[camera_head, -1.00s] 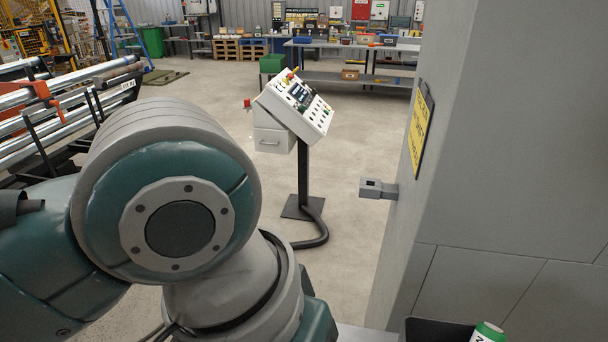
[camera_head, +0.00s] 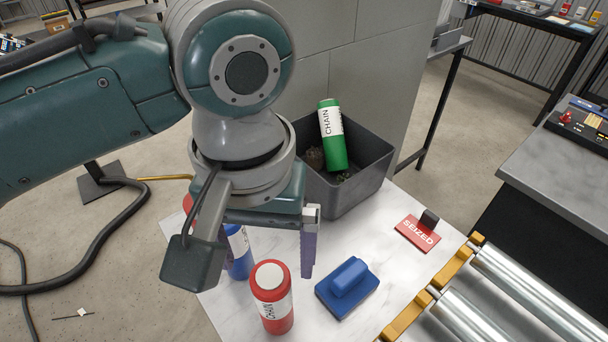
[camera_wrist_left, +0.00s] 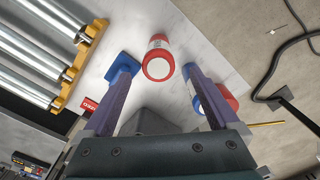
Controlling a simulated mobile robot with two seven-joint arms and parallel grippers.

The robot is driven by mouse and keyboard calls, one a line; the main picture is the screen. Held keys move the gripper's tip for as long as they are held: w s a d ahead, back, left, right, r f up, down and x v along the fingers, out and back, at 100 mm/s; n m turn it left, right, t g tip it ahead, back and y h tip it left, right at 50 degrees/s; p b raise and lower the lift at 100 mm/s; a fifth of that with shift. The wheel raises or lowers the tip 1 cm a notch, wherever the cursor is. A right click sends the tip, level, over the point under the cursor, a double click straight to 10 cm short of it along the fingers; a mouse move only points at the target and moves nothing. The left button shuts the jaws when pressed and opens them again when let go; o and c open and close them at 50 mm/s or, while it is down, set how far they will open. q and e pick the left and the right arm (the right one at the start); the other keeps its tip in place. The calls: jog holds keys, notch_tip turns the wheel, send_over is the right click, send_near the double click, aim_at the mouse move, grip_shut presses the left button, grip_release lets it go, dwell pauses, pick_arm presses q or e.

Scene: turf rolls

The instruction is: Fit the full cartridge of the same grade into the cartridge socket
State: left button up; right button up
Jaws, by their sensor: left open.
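A red cartridge with a white CHAIN label (camera_head: 273,312) stands upright on the white table; it also shows in the left wrist view (camera_wrist_left: 158,66), beyond and between the fingertips. My left gripper (camera_head: 262,262) points down over the table, open and empty, just behind this cartridge. A blue cartridge (camera_head: 238,252) stands behind the gripper, partly hidden. Another red cartridge (camera_wrist_left: 229,98) shows beside the blue one in the left wrist view. A green CHAIN cartridge (camera_head: 333,138) leans in a dark bin (camera_head: 352,198). I cannot make out the cartridge socket. My right gripper is out of view.
A blue block with a raised handle (camera_head: 347,284) lies right of the red cartridge. A red SEIZED sign (camera_head: 417,234) lies near steel rollers (camera_head: 520,290) with yellow brackets. A grey panel wall stands behind the bin. The table's front left edge drops to open floor.

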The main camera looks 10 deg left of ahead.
aim_at(269, 277)
pick_arm(q)
notch_tip(269, 277, down, 7)
jog(key=shift+s+d+r, duration=0.1)
jog(key=shift+r, duration=0.05)
grip_shut()
dwell(0.9)
